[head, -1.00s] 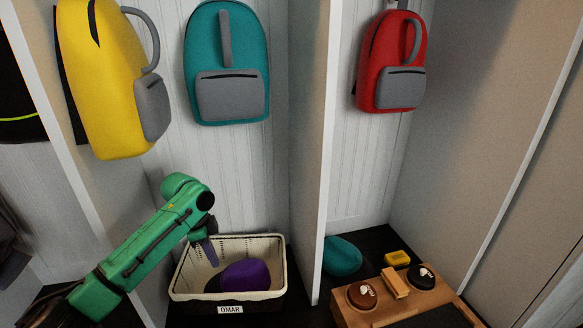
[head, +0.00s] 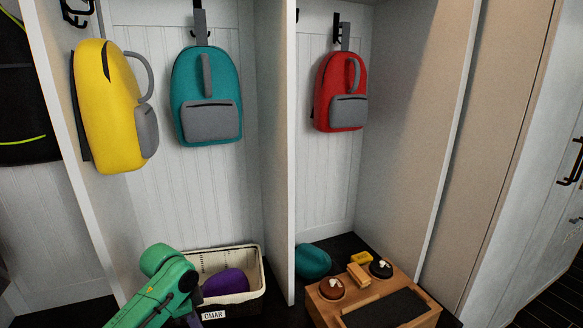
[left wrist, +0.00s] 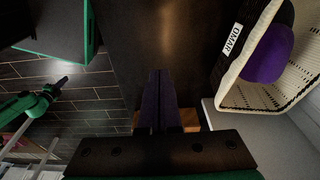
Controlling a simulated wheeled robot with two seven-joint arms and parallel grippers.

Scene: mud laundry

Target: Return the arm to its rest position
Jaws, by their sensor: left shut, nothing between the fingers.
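My left arm (head: 165,285) is green and comes in at the bottom left of the head view, in front of the left part of a cream bin (head: 255,262) labelled OMAR. In the left wrist view my left gripper (left wrist: 160,72) has its two dark purple fingers together, with nothing between them. It is beside and apart from the bin, which also shows at the upper right (left wrist: 228,92). A green arm at the left edge of the wrist view appears to be my right one; its dark end (left wrist: 62,82) is too small to read.
A purple item (head: 226,282) lies in the bin. Yellow (head: 108,110), teal (head: 207,95) and red (head: 340,90) backpacks hang above. A divider (head: 277,180) separates the cubbies.

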